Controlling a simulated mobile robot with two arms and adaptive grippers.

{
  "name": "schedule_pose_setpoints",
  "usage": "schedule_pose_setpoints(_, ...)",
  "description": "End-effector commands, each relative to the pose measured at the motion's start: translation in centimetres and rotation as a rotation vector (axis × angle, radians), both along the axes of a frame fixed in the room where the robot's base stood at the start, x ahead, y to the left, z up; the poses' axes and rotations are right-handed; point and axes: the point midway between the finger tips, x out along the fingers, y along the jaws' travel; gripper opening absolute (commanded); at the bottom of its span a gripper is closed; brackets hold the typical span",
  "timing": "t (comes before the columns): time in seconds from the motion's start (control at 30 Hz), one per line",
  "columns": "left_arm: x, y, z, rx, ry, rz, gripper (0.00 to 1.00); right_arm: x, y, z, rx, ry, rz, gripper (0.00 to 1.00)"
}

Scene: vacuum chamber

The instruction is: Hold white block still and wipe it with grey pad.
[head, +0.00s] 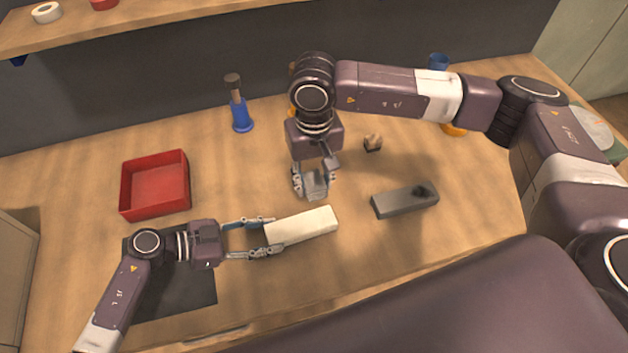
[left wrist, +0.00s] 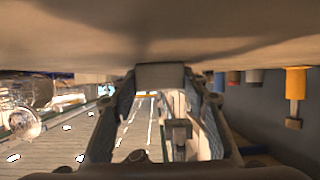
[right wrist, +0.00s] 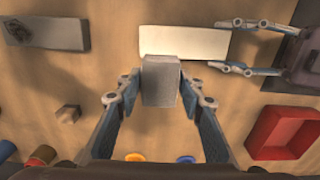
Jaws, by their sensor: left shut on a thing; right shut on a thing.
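The white block (head: 305,226) lies on the wooden table in front of me, and it also shows in the right wrist view (right wrist: 200,43). My left gripper (head: 272,236) is shut on its left end, one finger along each long side. The grey pad (head: 316,184) is between the fingers of my right gripper (head: 313,180), which is shut on it and points down just behind the block. In the right wrist view the pad (right wrist: 161,82) overlaps the block's near edge; whether they touch cannot be told. The left wrist view does not show the block clearly.
A dark grey slab (head: 390,203) with a black spot lies right of the block. A red tray (head: 124,190) stands at left, above a dark mat (head: 185,290). A blue-based tool (head: 241,115) and a small wooden cube (head: 373,142) stand farther back. Bare table lies in front of the block.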

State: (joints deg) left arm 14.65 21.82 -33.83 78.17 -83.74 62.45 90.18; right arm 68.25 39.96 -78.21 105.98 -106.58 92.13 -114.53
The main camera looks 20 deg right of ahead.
Motion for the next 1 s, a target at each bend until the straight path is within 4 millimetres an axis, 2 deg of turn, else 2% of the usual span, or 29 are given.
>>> schedule_pose_setpoints(0.2, 0.0, 0.0, 0.0, 0.000, 0.000, -0.001, 0.07, 0.0, 0.0, 0.0, 0.000, 0.000, 0.000, 0.13)
schedule_pose_setpoints(0.23, 0.0, 0.0, 0.0, 0.000, 0.000, -0.001, 0.44, 0.0, 0.0, 0.0, 0.000, 0.000, 0.000, 0.13)
schedule_pose_setpoints(0.4, 0.0, 0.0, 0.0, 0.000, 0.000, 0.000, 0.62, 0.0, 0.0, 0.0, 0.000, 0.000, 0.000, 0.13)
schedule_pose_setpoints(0.77, 0.0, 0.5, 0.2, 0.001, 0.000, 0.001, 0.62, 0.0, 0.0, 0.0, 0.000, 0.000, 0.000, 0.13)
schedule_pose_setpoints(0.87, 0.1, 1.8, 0.6, 0.004, -0.001, 0.002, 0.62, 0.0, 0.0, 0.0, 0.000, 0.000, 0.000, 0.13)
schedule_pose_setpoints(1.0, 0.1, 4.5, 1.6, 0.005, -0.001, 0.002, 0.62, 0.0, 0.0, 0.0, 0.000, 0.000, 0.000, 0.13)
